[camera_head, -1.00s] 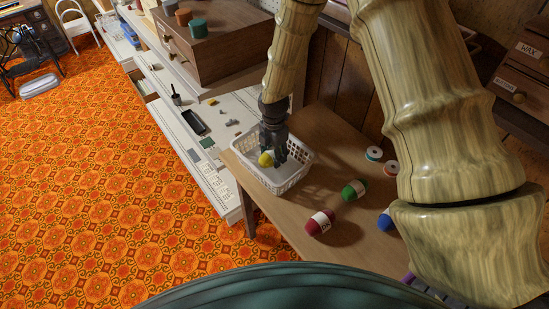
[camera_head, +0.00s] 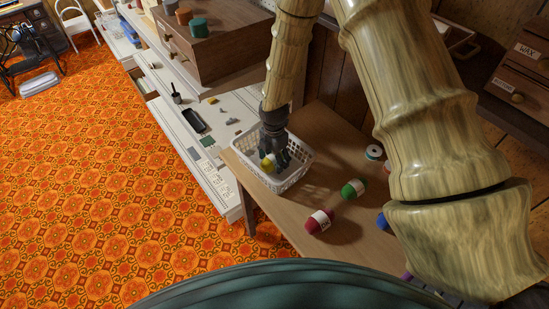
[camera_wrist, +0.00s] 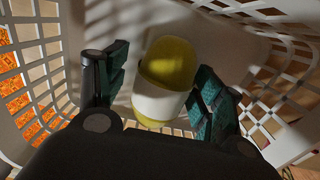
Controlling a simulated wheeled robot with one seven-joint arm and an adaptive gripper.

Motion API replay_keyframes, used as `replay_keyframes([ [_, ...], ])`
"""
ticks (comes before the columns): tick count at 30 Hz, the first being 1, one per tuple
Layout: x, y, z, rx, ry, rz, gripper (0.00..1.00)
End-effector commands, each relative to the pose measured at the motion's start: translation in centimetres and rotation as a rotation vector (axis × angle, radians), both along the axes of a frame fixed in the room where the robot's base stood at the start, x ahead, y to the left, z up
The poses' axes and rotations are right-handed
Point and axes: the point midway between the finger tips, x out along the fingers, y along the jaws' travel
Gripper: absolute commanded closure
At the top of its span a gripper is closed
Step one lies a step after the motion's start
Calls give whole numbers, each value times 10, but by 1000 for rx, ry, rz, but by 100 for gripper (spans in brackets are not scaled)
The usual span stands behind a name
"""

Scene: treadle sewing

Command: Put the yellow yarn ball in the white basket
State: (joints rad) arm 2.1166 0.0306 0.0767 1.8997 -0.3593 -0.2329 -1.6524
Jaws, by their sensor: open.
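The yellow yarn ball (camera_wrist: 168,66), with a white band around it, is inside the white basket (camera_wrist: 45,62) in the wrist view, above or on its floor; I cannot tell which. My gripper (camera_wrist: 160,90) reaches down into the basket with its fingers apart, one on each side of the yarn. A gap shows at the left finger; the right finger is very near the yarn. In the head view, the yellow yarn (camera_head: 268,165) shows partly behind my gripper (camera_head: 275,160), within the basket (camera_head: 292,182) on the wooden table.
A red yarn ball (camera_head: 319,221), a green one (camera_head: 353,188) and a partly hidden blue one (camera_head: 383,222) lie on the wooden table (camera_head: 285,215) right of the basket. A spool (camera_head: 374,152) stands behind them. A wooden drawer box (camera_head: 215,50) stands at the back left.

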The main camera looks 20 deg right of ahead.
Motion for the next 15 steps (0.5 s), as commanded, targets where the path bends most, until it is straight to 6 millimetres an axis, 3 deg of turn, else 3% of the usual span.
replay_keyframes([
  [8,0,0,5,0,-1,0,32],
  [15,1,1,29,0,-3,2,32],
])
